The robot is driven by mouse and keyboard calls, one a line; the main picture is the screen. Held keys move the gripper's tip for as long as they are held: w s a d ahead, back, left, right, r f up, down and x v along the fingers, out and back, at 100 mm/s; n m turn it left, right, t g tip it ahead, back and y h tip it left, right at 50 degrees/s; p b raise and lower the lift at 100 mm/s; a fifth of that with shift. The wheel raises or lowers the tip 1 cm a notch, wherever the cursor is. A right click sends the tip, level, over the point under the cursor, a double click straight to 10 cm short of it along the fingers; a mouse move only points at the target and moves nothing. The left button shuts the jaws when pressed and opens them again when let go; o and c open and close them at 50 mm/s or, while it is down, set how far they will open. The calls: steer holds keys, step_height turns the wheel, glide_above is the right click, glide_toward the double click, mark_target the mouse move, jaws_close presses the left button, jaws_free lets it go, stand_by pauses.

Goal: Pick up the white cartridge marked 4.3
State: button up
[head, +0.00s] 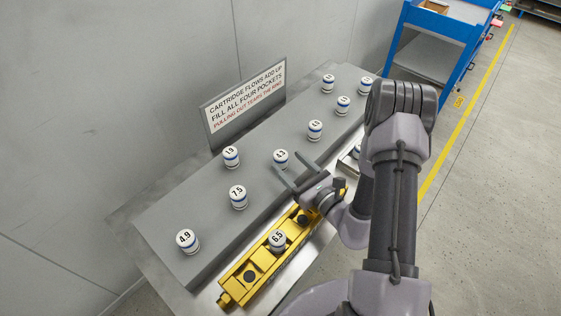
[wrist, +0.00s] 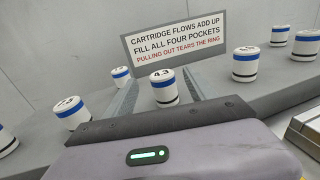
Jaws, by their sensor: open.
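The white cartridge marked 4.3 (head: 280,160) stands upright on the grey raised shelf (head: 200,213). It has a blue band near its top. In the wrist view the cartridge (wrist: 164,92) is between the lines of my two fingers. My gripper (head: 288,163) is open and empty, its fingers pointing at the cartridge. In the head view the fingertips lie just to the near side of the cartridge. I cannot tell whether they reach around it. In the wrist view my gripper (wrist: 157,76) shows both fingers apart.
Similar cartridges, such as 7.5 (head: 238,197), 1.9 (head: 231,157) and 4.9 (head: 187,242), stand around it. A yellow block (head: 235,286) in front holds cartridge 6.5 (head: 277,241). A sign (head: 244,104) stands behind. A blue cart (head: 440,28) is at the upper right.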

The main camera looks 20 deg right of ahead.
mark_target(285, 159)
steer(key=x, duration=0.2)
steer(key=b+x, duration=0.1)
steer(key=x, duration=0.2)
steer(key=shift+w+f, duration=0.15)
steer(key=shift+f, duration=0.1)
jaws_close()
